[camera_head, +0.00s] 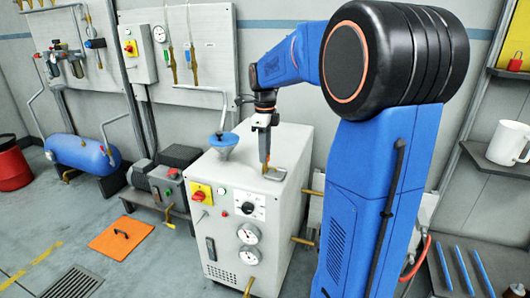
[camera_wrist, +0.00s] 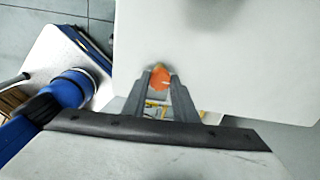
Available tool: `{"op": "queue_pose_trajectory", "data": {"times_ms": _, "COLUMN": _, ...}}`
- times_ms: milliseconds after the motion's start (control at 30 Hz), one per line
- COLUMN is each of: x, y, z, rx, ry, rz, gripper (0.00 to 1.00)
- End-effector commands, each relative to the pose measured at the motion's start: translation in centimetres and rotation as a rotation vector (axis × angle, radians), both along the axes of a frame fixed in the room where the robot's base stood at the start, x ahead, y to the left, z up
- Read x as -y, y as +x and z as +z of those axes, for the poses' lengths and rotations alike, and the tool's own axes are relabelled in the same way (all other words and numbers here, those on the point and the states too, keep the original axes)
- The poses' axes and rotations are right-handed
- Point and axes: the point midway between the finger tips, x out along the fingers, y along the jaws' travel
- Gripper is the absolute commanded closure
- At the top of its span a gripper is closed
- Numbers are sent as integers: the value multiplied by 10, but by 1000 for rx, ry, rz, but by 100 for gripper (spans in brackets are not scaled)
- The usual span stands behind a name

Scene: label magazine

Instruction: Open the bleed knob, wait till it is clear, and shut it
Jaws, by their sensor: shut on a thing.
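A blue funnel (camera_head: 223,140) stands on the cabinet, left of my gripper. The cabinet front carries a red-and-yellow switch (camera_head: 198,193), a dark dial (camera_head: 249,208) and gauges (camera_head: 248,234). A blue tank (camera_head: 82,153) and an orange floor plate (camera_head: 120,238) lie to the left.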

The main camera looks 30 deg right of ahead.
Motion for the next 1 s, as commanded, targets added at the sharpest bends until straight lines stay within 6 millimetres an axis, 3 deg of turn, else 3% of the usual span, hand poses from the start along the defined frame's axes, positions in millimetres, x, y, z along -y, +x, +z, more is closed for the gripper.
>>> {"op": "queue_pose_trajectory", "data": {"times_ms": 667, "x": 0, "y": 1, "z": 1, "rx": 3, "ry": 0, "rz": -68, "gripper": 96}}
{"op": "queue_pose_trajectory", "data": {"times_ms": 700, "x": 0, "y": 1, "z": 1, "rx": 3, "ry": 0, "rz": -68, "gripper": 72}}
{"op": "queue_pose_trajectory", "data": {"times_ms": 767, "x": 0, "y": 1, "z": 1, "rx": 3, "ry": 0, "rz": -68, "gripper": 57}}
{"op": "queue_pose_trajectory", "data": {"times_ms": 1000, "x": 0, "y": 0, "z": 0, "rx": 1, "ry": 0, "rz": -67, "gripper": 55}}
